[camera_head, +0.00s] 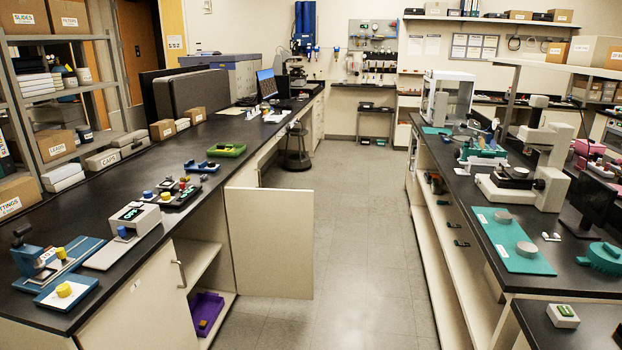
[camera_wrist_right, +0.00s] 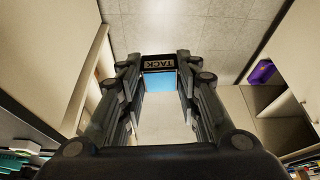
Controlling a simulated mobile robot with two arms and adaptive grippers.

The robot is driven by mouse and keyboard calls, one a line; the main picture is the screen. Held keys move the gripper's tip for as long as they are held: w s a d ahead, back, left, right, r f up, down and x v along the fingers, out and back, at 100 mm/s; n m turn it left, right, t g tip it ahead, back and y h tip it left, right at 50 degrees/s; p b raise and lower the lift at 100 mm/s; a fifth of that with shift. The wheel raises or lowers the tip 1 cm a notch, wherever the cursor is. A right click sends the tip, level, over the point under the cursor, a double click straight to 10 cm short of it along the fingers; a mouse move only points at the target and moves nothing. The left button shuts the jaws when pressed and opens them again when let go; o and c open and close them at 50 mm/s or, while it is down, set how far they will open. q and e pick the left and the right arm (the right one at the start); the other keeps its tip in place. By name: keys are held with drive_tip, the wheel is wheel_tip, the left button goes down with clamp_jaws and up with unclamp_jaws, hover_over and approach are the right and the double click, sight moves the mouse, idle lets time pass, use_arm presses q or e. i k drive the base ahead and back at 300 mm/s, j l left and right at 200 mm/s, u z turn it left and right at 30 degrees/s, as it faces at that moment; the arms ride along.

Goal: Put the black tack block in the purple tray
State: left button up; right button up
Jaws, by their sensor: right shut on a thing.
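The black tack block (camera_wrist_right: 158,62), marked "TACK", is between the fingertips of my right gripper (camera_wrist_right: 159,70) in the right wrist view. The gripper is shut on it, and a light-blue patch shows just below its label. The purple tray (camera_head: 208,312) lies low inside the open cabinet under the left bench in the head view. It also shows at the right of the right wrist view (camera_wrist_right: 262,73), apart from the gripper and block. Neither gripper shows in the head view, and my left gripper is in no view.
The cabinet door (camera_head: 268,243) stands open to the right of the tray, and a shelf (camera_head: 200,258) lies above it. The aisle floor (camera_head: 368,240) between the left bench and the right bench (camera_head: 490,262) is clear.

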sight(209, 310)
drive_tip(key=i+l+u, duration=0.2)
drive_tip(key=i, duration=0.3)
drive_tip(key=i+l+u, duration=0.1)
drive_tip(key=i+u, duration=0.15)
drive_tip(key=i, duration=0.2)
drive_tip(key=i+l+u, duration=0.2)
drive_tip(key=i, duration=0.25)
drive_tip(key=i+l+u, duration=0.15)
drive_tip(key=u, duration=0.25)
drive_tip(key=i+l+u, duration=0.25)
drive_tip(key=u, duration=0.15)
drive_tip(key=i+l+u, duration=0.3)
drive_tip(key=u, duration=0.15)
drive_tip(key=i+l+u, duration=0.1)
drive_tip(key=l+u, duration=0.3)
